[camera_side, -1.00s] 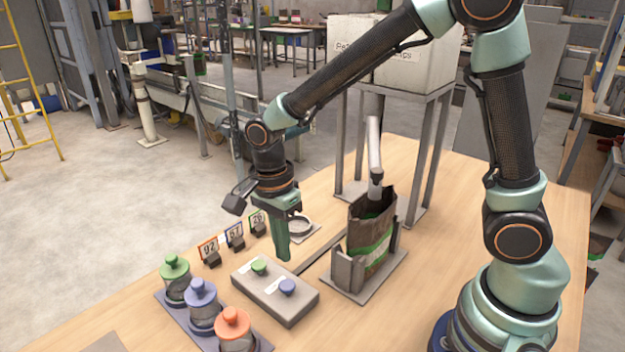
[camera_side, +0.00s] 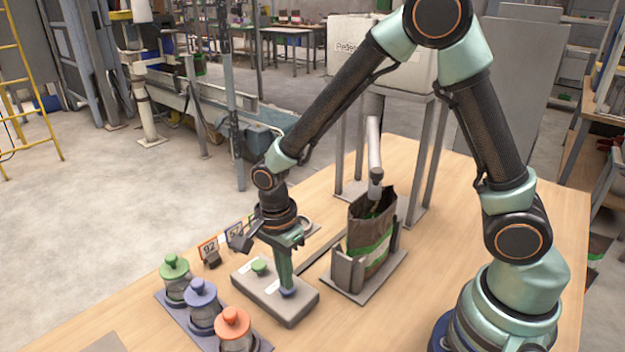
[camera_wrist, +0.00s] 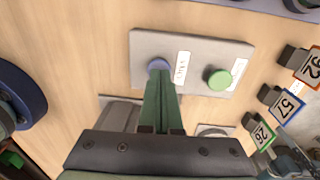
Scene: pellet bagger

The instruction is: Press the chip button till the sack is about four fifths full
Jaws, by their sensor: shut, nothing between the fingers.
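My gripper (camera_side: 286,280) is shut and empty, pointing down with its tips at the blue button (camera_side: 288,293) on the grey button box (camera_side: 262,298). In the wrist view the fingertips (camera_wrist: 160,82) overlap the edge of the blue button (camera_wrist: 158,64), beside a label that seems to read "Chips". I cannot tell whether the button is pushed in. The green button (camera_side: 259,266) is free to its left. The dark brown sack (camera_side: 357,218) with a green band stands upright and open in its holder (camera_side: 347,272), below the spout (camera_side: 375,160). Its fill level is not clear.
Three lidded jars, green (camera_side: 175,278), blue (camera_side: 201,305) and orange (camera_side: 233,330), stand on a tray at the front left. A hopper (camera_side: 350,50) stands on legs behind the sack.

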